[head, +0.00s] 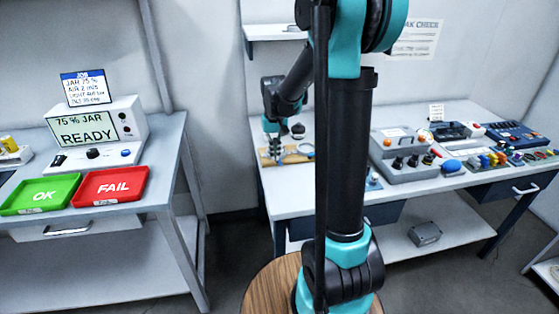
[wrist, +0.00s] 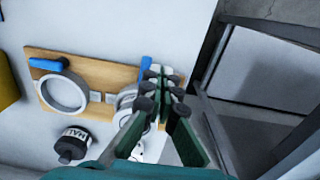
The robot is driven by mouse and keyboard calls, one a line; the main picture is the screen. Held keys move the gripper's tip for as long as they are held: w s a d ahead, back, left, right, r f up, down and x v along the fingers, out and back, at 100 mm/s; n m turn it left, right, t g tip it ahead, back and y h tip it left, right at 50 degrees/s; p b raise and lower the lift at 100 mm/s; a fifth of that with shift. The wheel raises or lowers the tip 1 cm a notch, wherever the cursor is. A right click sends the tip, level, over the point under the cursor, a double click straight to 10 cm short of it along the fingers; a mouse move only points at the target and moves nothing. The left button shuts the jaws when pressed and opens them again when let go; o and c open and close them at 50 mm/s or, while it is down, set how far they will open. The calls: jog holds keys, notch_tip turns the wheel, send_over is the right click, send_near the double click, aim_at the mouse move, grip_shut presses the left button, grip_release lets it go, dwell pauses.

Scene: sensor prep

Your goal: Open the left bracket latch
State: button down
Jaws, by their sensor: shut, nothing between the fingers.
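A wooden board (wrist: 95,68) on the white table carries two metal ring brackets with blue latch handles. In the wrist view, one ring (wrist: 63,108) and its handle (wrist: 45,64) are at the left. The other ring (wrist: 124,98) is partly hidden by my gripper, and its handle (wrist: 145,68) stands beside the fingertips. My gripper (wrist: 165,82) is shut and empty; I cannot tell whether it touches that handle. In the head view, my gripper (head: 272,143) is over the board's left end, and a ring (head: 307,149) shows at the right end. Details there are small.
A dark-capped jar (wrist: 72,146) stands beside the board in the wrist view. A grey control box (head: 405,150) and other equipment stand to the right in the head view. A table edge lies close to the right of my gripper in the wrist view.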

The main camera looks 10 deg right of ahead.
jog(key=shift+f, duration=1)
